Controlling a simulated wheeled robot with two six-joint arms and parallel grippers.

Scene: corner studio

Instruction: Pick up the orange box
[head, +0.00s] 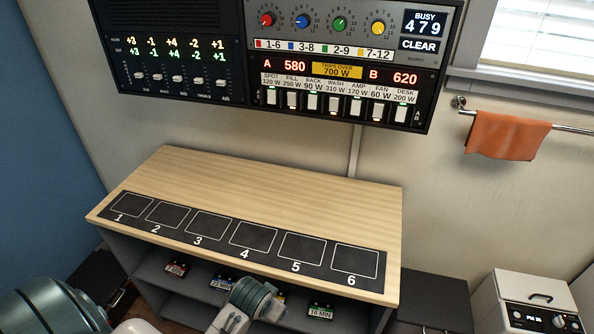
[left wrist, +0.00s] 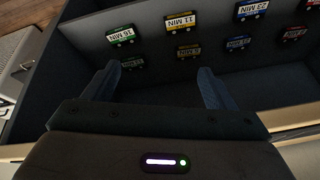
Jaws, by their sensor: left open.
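No box in view is clearly orange. In the left wrist view, a box with a yellow to orange-yellow label (left wrist: 180,22) reading "11 MIN" upside down is in the shelf unit. In the head view, my left arm's end covers most of the yellow box (head: 281,295); the fingertips are hidden. My right gripper is not in view.
The wooden top (head: 260,185) bears an empty dark strip (head: 130,224) with squares numbered 1 to 6. It overhangs the grey shelf (head: 150,268). A control panel (head: 345,60) hangs above. An orange towel (head: 507,135) hangs on a rail at right, above a white device (head: 530,300).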

